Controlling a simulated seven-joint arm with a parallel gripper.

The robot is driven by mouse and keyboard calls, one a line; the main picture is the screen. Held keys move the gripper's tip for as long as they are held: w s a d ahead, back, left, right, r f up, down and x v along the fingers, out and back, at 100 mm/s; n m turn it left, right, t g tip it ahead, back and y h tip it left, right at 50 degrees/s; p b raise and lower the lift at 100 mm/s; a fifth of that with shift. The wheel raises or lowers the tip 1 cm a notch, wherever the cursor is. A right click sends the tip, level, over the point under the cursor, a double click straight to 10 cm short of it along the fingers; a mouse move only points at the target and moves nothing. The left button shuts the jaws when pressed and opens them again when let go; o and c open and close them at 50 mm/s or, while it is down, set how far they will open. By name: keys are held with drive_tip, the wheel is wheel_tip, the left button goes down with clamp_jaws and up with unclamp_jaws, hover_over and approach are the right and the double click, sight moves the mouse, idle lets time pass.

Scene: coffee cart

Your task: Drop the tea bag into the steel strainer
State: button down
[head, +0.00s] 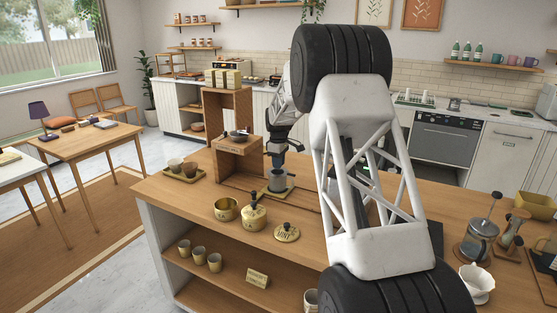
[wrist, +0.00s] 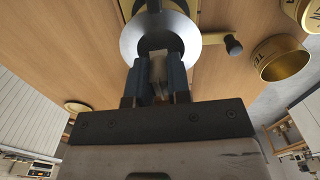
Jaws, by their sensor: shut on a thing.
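My gripper (wrist: 160,66) is shut on a small beige tea bag (wrist: 160,69), which shows between the two dark fingers in the wrist view. Beyond the fingertips, the round steel strainer (wrist: 130,42) shows its wide grey rim, partly hidden by the fingers. The tea bag overlaps the strainer's near part in this view; I cannot tell the height between them. In the head view, my gripper (head: 276,160) points down right above the steel strainer (head: 277,183), on the counter by the wooden stand. The tea bag is too small to make out there.
An open gold tin (head: 226,209), a lidded gold pot (head: 254,214) and a loose lid (head: 287,232) stand in front of the strainer. A wooden stand (head: 238,165) rises behind left, with a tray of cups (head: 184,171) beside it. A dark-knobbed handle (wrist: 232,45) sticks out right.

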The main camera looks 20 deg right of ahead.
drive_tip(key=shift+f, duration=0.3)
drive_tip(key=c, duration=1)
unclamp_jaws()
drive_tip(key=shift+r, duration=0.15)
drive_tip(key=shift+r, duration=3.75)
